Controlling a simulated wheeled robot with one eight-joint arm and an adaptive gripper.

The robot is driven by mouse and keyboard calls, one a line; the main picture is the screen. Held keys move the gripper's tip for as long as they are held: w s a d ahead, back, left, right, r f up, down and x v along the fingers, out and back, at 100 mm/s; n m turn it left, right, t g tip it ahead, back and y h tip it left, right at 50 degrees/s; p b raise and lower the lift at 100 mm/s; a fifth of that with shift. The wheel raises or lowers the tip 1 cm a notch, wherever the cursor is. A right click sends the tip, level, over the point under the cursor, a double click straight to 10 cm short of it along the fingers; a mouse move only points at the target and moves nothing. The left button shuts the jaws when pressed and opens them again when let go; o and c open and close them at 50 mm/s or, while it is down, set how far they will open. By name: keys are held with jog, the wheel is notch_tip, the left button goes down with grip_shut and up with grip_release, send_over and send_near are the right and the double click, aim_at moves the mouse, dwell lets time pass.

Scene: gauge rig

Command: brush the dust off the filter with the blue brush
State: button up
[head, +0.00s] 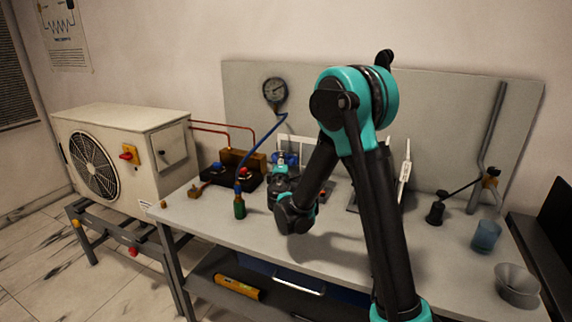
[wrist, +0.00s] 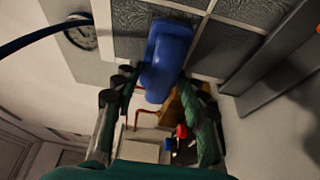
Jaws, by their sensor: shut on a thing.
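My gripper (wrist: 158,88) is shut on the blue brush (wrist: 165,58), which sits between its fingertips in the wrist view. The filter (wrist: 235,45), grey textured panels in a pale frame, lies just beyond the brush, which overlaps it in the picture. I cannot tell whether the brush touches it. In the head view my gripper (head: 281,171) is low over the back of the bench, with the blue brush (head: 287,158) just past it. Part of the filter's white frame (head: 294,144) shows behind; my arm hides most of it. Dust cannot be told apart from the panel texture.
A gauge (head: 275,92) with a blue hose (head: 262,140) hangs on the back panel. A green-ended fitting (head: 239,206) stands left of my gripper. A blue cup (head: 485,236) and grey funnel (head: 517,284) are at the right. The bench's front middle (head: 235,245) is clear.

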jog(key=shift+w+a, duration=0.3)
jog(key=shift+a, duration=0.35)
jog(key=shift+r, duration=1.1)
jog(key=s+d, duration=0.4)
jog(key=d, duration=0.6)
jog(key=shift+d, duration=0.15)
jog(key=shift+s+a, duration=0.35)
jog(key=shift+s, duration=0.6)
jog(key=shift+s+a, duration=0.35)
jog(key=shift+s, duration=0.55)
jog(key=shift+s+a, duration=0.35)
jog(key=shift+s, duration=0.6)
jog(key=shift+s, duration=0.1)
jog(key=s, duration=0.1)
jog(key=s+a, duration=0.1)
jog(key=shift+s, duration=0.3)
